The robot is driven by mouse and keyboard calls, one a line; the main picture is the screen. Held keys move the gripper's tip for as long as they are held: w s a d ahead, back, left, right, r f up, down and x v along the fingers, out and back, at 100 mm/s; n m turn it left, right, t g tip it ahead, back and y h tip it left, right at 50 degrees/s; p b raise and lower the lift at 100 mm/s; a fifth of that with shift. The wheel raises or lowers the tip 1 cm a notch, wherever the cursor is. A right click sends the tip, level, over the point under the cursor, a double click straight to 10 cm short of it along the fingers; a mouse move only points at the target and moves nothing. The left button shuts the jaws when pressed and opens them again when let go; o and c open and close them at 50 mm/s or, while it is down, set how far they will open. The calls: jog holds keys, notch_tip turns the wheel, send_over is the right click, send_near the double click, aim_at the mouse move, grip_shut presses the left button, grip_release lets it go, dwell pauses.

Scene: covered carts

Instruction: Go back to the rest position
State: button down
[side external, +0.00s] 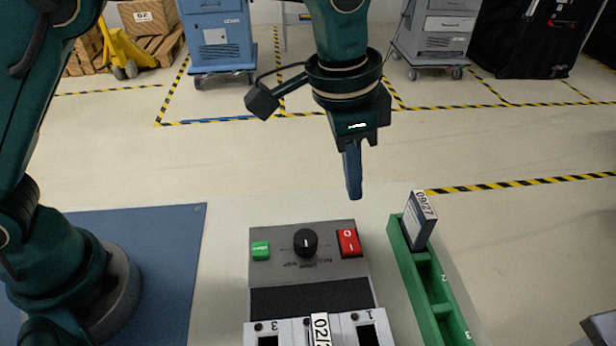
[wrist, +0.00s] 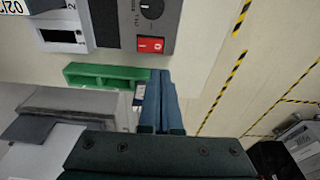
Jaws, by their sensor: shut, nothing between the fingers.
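My gripper (side external: 354,196) hangs above the table in the side external view, pointing down, with its blue fingers together and nothing between them. It is in the air behind the grey control panel (side external: 262,287) and to the left of the green rack's far end. In the wrist view the shut fingers (wrist: 160,75) reach up from the bottom middle, and their tips overlap the end of the green rack in the picture.
The panel carries a green button (side external: 261,250), a black knob (side external: 305,242) and a red switch (side external: 349,242). The green rack (side external: 442,306) holds a dark block labelled 09/27 (side external: 420,222) at its far end. Another labelled piece (side external: 320,330) stands at the panel's front.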

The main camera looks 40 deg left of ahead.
jog(key=s+a+r+n+t, duration=0.3)
jog(key=s+a+r+n, duration=0.1)
jog(key=a+r, duration=0.75)
jog(key=s+a+f+n, duration=0.2)
jog(key=s+a+f, duration=0.1)
jog(key=s+f, duration=0.1)
jog(key=s+a+f+n+t+y, duration=0.1)
jog(key=s+a+f+n, duration=0.1)
jog(key=s+a+f, duration=0.2)
jog(key=s, duration=0.3)
jog(key=shift+n, duration=0.3)
